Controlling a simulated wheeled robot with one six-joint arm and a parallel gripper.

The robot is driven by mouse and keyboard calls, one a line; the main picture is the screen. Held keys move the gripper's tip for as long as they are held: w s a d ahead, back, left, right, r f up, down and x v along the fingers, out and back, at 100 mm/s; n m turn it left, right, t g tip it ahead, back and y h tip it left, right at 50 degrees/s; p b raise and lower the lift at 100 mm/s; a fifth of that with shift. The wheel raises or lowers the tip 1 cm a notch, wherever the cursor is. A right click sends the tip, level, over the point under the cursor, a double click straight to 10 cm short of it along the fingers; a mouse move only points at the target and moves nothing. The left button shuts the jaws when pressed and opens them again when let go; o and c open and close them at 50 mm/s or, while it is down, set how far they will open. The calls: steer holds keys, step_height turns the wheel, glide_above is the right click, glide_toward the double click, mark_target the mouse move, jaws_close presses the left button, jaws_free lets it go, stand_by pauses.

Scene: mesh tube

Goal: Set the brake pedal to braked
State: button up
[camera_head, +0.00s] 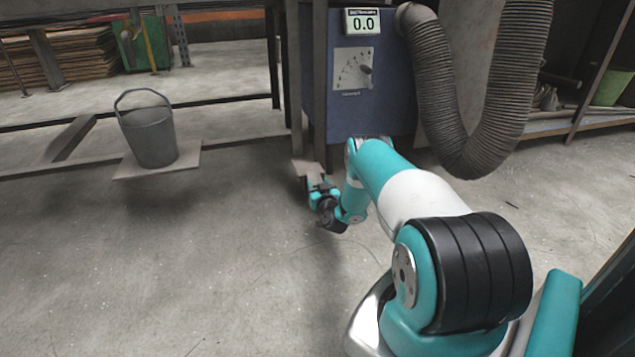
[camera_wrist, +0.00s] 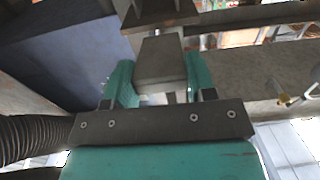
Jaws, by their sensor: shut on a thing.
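The brake pedal (camera_head: 306,168) is a small grey plate low at the left front foot of the blue machine cabinet (camera_head: 368,75). In the head view my gripper (camera_head: 315,184) is low near the floor at the pedal and partly covers it. In the wrist view a grey block, which looks like the pedal (camera_wrist: 160,62), sits between the two teal fingers of my gripper (camera_wrist: 160,82). The jaws are shut on it. The exact tilt of the pedal cannot be told.
A ribbed hose (camera_head: 455,110) hangs at the cabinet's right and shows at the left of the wrist view (camera_wrist: 30,138). A grey bucket (camera_head: 149,132) stands on a flat board (camera_head: 187,164) at the left.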

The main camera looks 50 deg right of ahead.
steer(key=shift+a+f, duration=0.2)
steer(key=shift+f, duration=0.55)
steer(key=o, duration=1.2)
steer(key=shift+o, duration=0.4)
steer(key=shift+r, duration=0.1)
steer(key=shift+d, duration=0.15)
steer(key=shift+r, duration=0.1)
steer(key=p+v, duration=1.6)
steer(key=v, duration=0.1)
steer(key=shift+s, duration=0.25)
